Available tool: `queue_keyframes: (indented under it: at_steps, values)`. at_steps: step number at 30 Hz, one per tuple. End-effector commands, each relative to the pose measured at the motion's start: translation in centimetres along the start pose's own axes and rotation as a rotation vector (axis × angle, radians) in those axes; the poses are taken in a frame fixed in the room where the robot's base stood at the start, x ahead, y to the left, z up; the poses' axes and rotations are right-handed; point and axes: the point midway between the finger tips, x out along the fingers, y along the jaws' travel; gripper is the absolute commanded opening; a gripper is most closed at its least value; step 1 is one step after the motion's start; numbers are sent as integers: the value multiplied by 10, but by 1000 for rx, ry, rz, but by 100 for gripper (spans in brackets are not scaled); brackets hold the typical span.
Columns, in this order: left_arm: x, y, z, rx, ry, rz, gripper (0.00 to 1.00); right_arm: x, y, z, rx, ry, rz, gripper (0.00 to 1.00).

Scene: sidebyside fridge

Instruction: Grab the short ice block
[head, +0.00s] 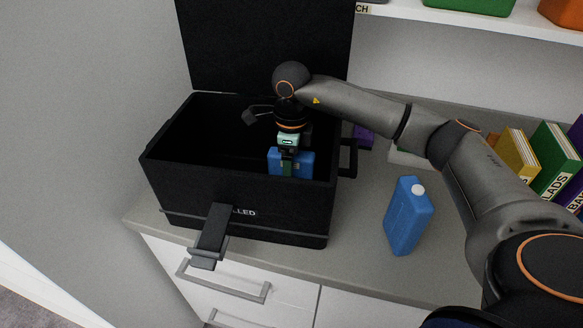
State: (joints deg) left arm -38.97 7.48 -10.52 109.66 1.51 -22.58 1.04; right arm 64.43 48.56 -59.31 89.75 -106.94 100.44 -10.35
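A short blue ice block (305,163) is inside the black cooler box (255,205), near its front right corner. My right gripper (288,168) points down into the cooler, with a finger in front of the middle of this block. The far finger is hidden, so I cannot tell whether the gripper is closed on the block. A taller blue ice block (408,220) with a white cap stands on the counter, right of the cooler. My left gripper is not in view.
The cooler's lid (262,45) stands open at the back. Its front latch (210,235) sticks out over a drawer. A white shelf (470,20) runs above the counter.

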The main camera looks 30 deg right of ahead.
Motion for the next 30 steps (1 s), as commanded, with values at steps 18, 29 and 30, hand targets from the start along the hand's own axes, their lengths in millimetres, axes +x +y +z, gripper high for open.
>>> queue_keyframes:
  at_steps: [18, 29, 30]
  values:
    - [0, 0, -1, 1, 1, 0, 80, 10, 0, 0, -1, 0, 0, 48]
    - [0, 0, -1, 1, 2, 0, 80, 9, 0, 0, -1, 0, 0, 8]
    - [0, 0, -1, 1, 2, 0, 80, 9, 0, 0, -1, 0, 0, 4]
